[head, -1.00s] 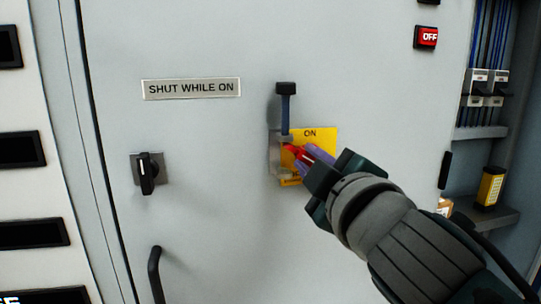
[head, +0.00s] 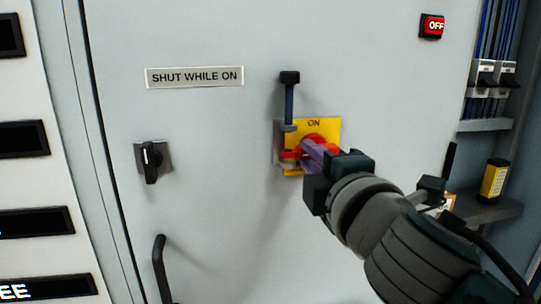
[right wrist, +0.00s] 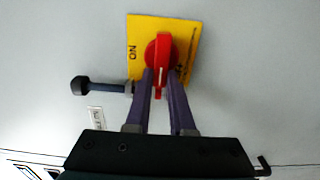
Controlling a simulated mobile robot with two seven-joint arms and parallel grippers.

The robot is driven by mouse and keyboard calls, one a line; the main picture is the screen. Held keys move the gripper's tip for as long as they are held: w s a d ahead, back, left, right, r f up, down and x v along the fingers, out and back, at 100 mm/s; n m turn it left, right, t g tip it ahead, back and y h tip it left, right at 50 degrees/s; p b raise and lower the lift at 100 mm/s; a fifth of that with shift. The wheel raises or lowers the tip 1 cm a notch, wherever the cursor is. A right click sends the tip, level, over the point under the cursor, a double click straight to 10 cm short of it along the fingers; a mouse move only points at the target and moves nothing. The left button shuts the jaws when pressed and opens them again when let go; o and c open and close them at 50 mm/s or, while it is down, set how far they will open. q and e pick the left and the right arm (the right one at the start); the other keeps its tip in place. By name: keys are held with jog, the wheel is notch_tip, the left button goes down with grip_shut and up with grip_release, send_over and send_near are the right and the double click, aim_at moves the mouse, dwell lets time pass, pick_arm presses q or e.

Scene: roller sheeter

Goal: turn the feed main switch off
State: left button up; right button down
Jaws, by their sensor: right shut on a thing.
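The feed main switch is a red rotary knob (head: 313,138) on a yellow plate (head: 331,127) on the grey cabinet door. The plate reads ON at its top edge. My right gripper (head: 304,150) has its purple fingers on the knob and partly hides it. In the right wrist view the fingers (right wrist: 163,80) are shut on both sides of the red knob's grip bar (right wrist: 161,62). The bar runs up and down in that view, with ON at the plate's left edge, so it lies across the ON direction. My left gripper is out of view.
A blue lever with a black end (head: 289,95) stands upright just above the switch. A SHUT WHILE ON label (head: 194,77), a small black latch (head: 150,160) and a door handle (head: 161,270) are left. A red OFF sign (head: 432,26) and open wiring bay (head: 485,125) are right.

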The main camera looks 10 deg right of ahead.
dwell(0.3)
jog(key=c, duration=0.8)
grip_release()
jog(key=s, duration=1)
jog(key=shift+d, duration=0.2)
